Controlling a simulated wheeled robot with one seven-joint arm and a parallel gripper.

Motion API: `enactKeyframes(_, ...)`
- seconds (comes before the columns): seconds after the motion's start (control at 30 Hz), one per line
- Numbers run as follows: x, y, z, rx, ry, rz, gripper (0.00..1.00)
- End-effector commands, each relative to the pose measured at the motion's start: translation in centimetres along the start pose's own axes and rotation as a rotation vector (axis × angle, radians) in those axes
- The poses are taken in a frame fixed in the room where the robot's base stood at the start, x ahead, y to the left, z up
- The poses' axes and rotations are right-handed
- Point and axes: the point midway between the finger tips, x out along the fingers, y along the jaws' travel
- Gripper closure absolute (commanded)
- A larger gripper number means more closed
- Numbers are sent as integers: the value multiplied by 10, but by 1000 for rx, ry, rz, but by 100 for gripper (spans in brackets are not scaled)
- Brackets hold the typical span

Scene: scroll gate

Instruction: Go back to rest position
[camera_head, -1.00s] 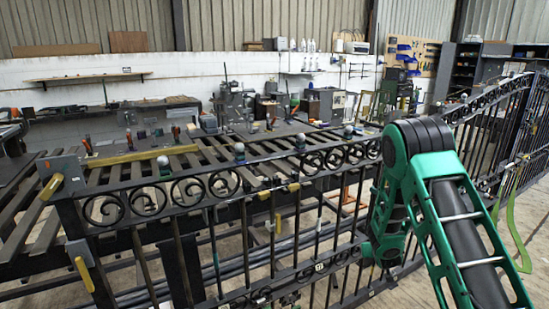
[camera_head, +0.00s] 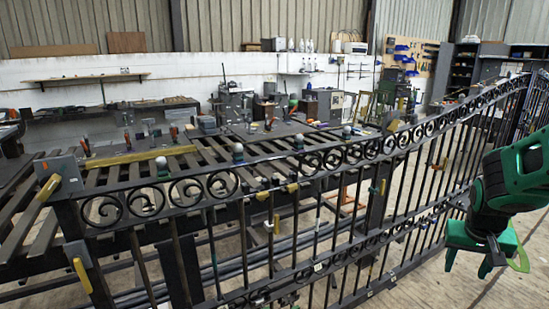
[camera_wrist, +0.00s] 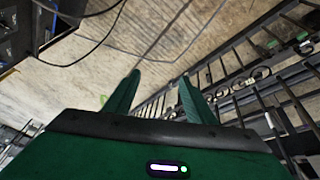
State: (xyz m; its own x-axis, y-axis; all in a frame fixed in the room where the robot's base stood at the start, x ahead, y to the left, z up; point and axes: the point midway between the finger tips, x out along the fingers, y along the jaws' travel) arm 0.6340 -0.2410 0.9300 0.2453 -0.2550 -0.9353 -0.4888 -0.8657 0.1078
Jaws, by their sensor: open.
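My gripper (camera_head: 476,262) is green and hangs at the lower right of the head view, in front of the right part of the gate. Its fingers point down and it is apart from the gate.
A slatted bench (camera_head: 200,157) stands behind the gate. Grey plates with yellow handles (camera_head: 60,172) sit at the gate's left end. A workshop wall with a tool board (camera_head: 410,55) is at the back. Bare concrete floor (camera_head: 420,295) lies below my gripper. Cables (camera_wrist: 95,55) show in the wrist view.

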Motion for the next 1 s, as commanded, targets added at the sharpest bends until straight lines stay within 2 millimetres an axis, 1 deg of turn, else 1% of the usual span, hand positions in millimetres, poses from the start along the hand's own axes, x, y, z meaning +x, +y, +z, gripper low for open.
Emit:
enactKeyframes(0.03,-14,9,16,14,-28,-8,50)
enactKeyframes(0.17,-43,26,62,34,-117,-27,50)
enactKeyframes(0.3,-71,39,114,50,-211,-55,50)
enactKeyframes(0.4,-88,45,146,58,-268,-75,50)
enactKeyframes(0.5,-101,48,171,60,-313,-91,50)
enactKeyframes(0.63,-109,51,191,61,-348,-103,50)
enactKeyframes(0.77,-112,51,196,61,-358,-106,50)
enactKeyframes(0.83,-112,51,196,61,-359,-106,64)
enactKeyframes(0.87,-112,51,196,61,-359,-106,69)
enactKeyframes(1.0,-111,51,196,61,-359,-106,69)
